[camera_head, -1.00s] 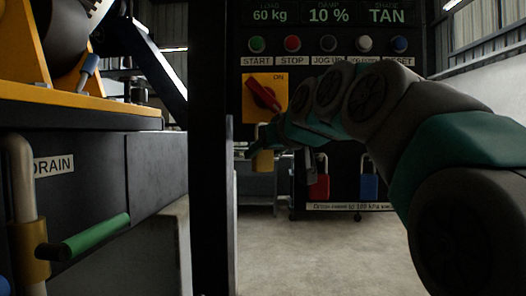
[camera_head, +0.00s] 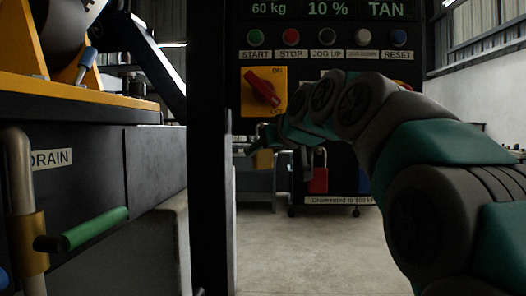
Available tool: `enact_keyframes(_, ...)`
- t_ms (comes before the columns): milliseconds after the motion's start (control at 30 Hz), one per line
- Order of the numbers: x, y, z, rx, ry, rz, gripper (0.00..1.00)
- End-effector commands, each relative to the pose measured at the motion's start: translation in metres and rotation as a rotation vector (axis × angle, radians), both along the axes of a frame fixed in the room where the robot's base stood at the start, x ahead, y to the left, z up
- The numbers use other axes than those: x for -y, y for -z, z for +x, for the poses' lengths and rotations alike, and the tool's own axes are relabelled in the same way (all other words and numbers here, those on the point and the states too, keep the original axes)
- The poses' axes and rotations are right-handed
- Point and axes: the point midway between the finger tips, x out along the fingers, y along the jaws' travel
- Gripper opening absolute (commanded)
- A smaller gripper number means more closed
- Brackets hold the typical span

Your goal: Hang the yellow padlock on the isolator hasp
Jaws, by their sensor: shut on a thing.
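The isolator (camera_head: 249,83) is a yellow plate with a red rotary handle (camera_head: 262,87) set diagonally, on the dark control panel.
A dark post (camera_head: 208,150) stands left of the panel. A green-handled drain lever (camera_head: 90,231) juts out at left. The floor (camera_head: 300,250) ahead is clear.

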Motion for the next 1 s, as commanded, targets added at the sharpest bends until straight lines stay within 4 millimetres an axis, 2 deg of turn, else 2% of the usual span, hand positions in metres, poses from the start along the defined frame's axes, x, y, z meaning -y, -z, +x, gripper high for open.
enact_keyframes(367,-0.0001,-0.0005,-0.0001,0.001,0.0,0.0,0.0)
enact_keyframes(400,-0.0001,-0.0005,-0.0001,0.001,0.0,0.0,0.58)
enact_keyframes(700,-0.0002,-0.0003,-0.0001,0.0,0.0,0.0,0.9)
enact_keyframes(1000,0.0007,-0.0008,-0.0015,0.001,0.0,0.0,0.9)
